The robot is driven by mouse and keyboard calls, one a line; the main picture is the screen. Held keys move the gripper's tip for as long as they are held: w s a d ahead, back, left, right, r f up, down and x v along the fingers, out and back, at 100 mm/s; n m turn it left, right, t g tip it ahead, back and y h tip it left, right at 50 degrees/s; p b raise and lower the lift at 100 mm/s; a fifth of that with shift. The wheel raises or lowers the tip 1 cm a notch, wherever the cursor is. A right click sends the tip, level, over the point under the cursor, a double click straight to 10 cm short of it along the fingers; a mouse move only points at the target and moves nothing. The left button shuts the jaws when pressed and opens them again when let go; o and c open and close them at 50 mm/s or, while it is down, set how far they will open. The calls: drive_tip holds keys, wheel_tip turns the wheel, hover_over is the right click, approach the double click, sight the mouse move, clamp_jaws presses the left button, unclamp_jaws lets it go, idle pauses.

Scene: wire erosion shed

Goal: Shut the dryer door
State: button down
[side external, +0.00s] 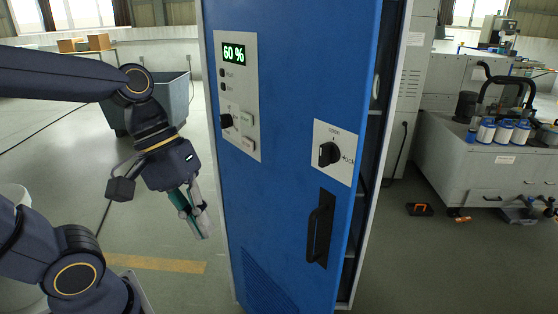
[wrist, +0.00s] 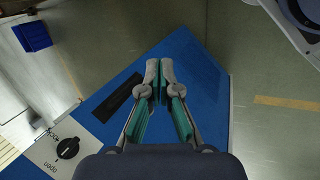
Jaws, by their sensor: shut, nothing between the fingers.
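The dryer door (side external: 279,190) is a tall blue panel, standing ajar, with a gap along its right edge showing the dark inside of the cabinet (side external: 369,180). It carries a black handle (side external: 320,230), a black open/lock knob (side external: 328,154) and a control panel with a green 60 % display (side external: 234,53). My gripper (side external: 204,232) is left of the door, pointing down, shut and empty. In the wrist view, the closed fingertips (wrist: 159,65) appear over the blue door (wrist: 190,60), with the knob (wrist: 67,148) at lower left. I cannot tell whether they touch it.
A grey bin (side external: 170,100) stands behind my arm. A grey bench (side external: 470,165) with white-and-blue containers (side external: 503,131) is at the right, with small tools on the floor before it. The floor left of the door is mostly clear, with a yellow line (side external: 155,263).

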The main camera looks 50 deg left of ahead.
drive_tip(key=w+d+f+n+g+h, duration=0.25)
drive_tip(key=w+d+n+h, duration=0.35)
drive_tip(key=n, duration=0.5)
drive_tip(key=w+a+f+n+t+h, duration=0.35)
drive_tip(key=w+f+n+h, duration=0.2)
drive_tip(key=w+n, duration=0.35)
drive_tip(key=w+a+f+n+t, duration=0.2)
drive_tip(key=a+f+n+t, duration=0.45)
drive_tip(key=f+n, duration=0.4)
drive_tip(key=n+t+y, duration=0.2)
drive_tip(key=n+t, duration=0.1)
drive_tip(key=n, duration=0.3)
approach(321, 266)
drive_tip(key=d, duration=0.4)
drive_tip(key=w, duration=0.3)
drive_tip(key=shift+w+d+r, duration=0.1)
drive_tip(key=shift+w+d, duration=0.05)
drive_tip(key=shift+d, duration=0.15)
drive_tip(key=shift+w, duration=0.45)
